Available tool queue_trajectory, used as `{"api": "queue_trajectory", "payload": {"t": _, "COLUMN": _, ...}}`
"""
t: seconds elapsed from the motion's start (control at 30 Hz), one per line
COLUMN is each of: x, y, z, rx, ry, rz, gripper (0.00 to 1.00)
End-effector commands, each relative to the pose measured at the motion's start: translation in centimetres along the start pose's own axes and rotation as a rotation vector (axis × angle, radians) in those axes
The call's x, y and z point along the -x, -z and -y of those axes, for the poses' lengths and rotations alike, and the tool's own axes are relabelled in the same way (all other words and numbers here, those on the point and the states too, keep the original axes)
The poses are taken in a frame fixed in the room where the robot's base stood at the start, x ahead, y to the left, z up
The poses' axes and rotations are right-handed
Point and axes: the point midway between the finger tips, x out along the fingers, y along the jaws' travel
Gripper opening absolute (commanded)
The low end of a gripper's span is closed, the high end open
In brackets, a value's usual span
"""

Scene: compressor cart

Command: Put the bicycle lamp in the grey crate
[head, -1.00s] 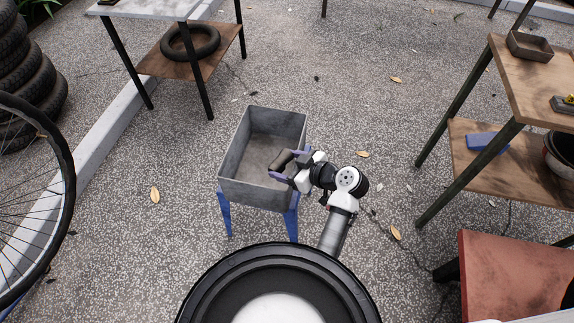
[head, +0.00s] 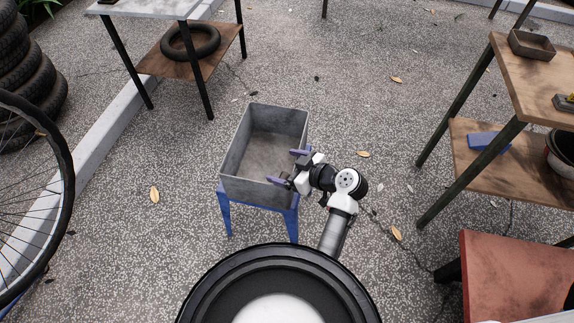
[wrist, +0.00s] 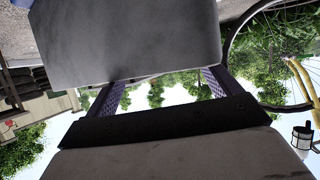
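The grey crate (head: 262,188) sits on a blue-legged stand (head: 258,199) in the middle of the head view. My gripper (head: 287,167) reaches over the crate's right side, its two purple fingers spread apart with nothing seen between them. In the wrist view, a grey wall of the crate (wrist: 130,45) fills the upper part and hides the ends of the fingers. The bicycle lamp is not visible in either current view. The visible crate floor looks bare; the part close behind the near wall is hidden.
A wooden shelf table (head: 545,95) stands on the right with a small tray (head: 530,46) and a blue box (head: 489,141). A reddish table (head: 510,275) is at lower right. A bicycle wheel (head: 68,190) and tyres are at left.

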Motion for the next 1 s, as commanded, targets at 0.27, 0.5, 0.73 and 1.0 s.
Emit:
{"api": "queue_trajectory", "payload": {"t": 0.27, "x": 0.1, "y": -0.5, "z": 0.0, "rx": -0.015, "ry": -0.001, "rz": 0.013, "gripper": 0.92}}
{"api": "queue_trajectory", "payload": {"t": 0.5, "x": 2.9, "y": 0.4, "z": -0.2, "rx": -0.013, "ry": -0.008, "rz": 0.008, "gripper": 0.92}}
{"api": "queue_trajectory", "payload": {"t": 0.73, "x": 8.2, "y": 0.7, "z": -0.1, "rx": -0.008, "ry": -0.006, "rz": 0.006, "gripper": 0.92}}
{"api": "queue_trajectory", "payload": {"t": 1.0, "x": 12.0, "y": 0.8, "z": -0.1, "rx": -0.007, "ry": -0.003, "rz": 0.005, "gripper": 0.92}}
